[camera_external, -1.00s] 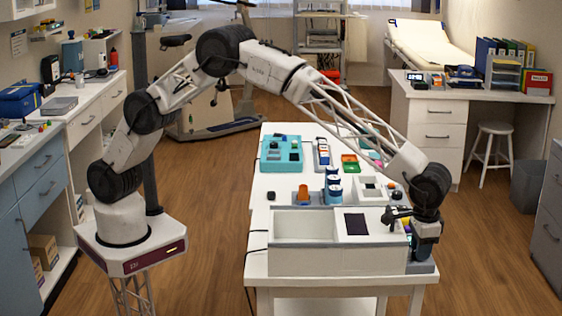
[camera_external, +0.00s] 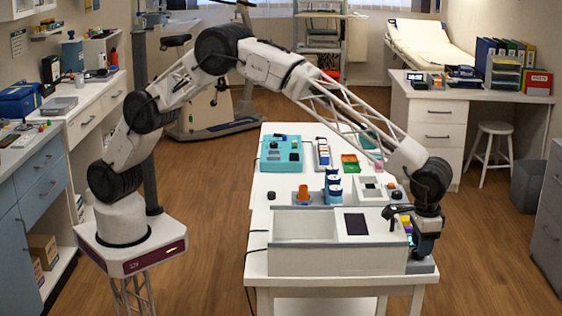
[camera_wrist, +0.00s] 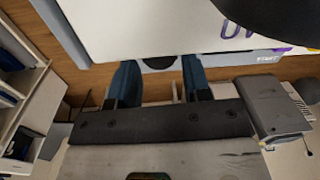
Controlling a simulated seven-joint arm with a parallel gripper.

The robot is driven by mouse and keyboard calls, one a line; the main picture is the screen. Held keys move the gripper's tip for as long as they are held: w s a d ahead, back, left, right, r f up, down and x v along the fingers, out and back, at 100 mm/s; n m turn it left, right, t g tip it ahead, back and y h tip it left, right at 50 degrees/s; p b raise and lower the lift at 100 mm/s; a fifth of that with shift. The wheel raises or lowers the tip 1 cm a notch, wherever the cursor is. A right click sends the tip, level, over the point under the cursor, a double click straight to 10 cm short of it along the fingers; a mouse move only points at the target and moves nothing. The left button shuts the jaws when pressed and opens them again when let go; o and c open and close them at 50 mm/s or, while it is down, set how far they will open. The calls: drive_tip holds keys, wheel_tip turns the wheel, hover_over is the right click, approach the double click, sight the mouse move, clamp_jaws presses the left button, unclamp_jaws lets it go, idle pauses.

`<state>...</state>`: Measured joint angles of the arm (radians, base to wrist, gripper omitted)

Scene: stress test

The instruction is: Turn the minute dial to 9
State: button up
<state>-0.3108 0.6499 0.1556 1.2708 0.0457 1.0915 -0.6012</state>
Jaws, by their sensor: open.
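My gripper (camera_external: 424,252) points down at the right end of a long white box (camera_external: 340,258) on the white table. In the wrist view, its two blue fingers (camera_wrist: 160,72) stand apart. A dark rounded piece (camera_wrist: 160,63) shows between them at the edge of a white panel (camera_wrist: 150,25); it may be a dial, but no numbers or pointer are readable. The fingers appear on either side of it; I cannot tell whether they touch it. The minute dial cannot be clearly identified in either view.
A large black round shape (camera_wrist: 275,15) covers part of the panel, near purple lettering. On the table behind the box are a teal case (camera_external: 281,153), an orange cup (camera_external: 303,194) and blue-and-white containers (camera_external: 333,187). The table's right edge is close to my gripper.

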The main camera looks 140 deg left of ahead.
drive_tip(key=shift+w+d+r, duration=0.1)
drive_tip(key=shift+r, duration=3.05)
drive_tip(key=shift+o, duration=0.4)
drive_tip(key=shift+o, duration=1.1)
drive_tip(key=shift+s+n+t+h, duration=0.3)
drive_tip(key=shift+s+t, duration=0.1)
drive_tip(key=shift+s, duration=0.1)
drive_tip(key=shift+f, duration=0.1)
drive_tip(key=shift+w+f, duration=0.1)
drive_tip(key=shift+f, duration=3.8)
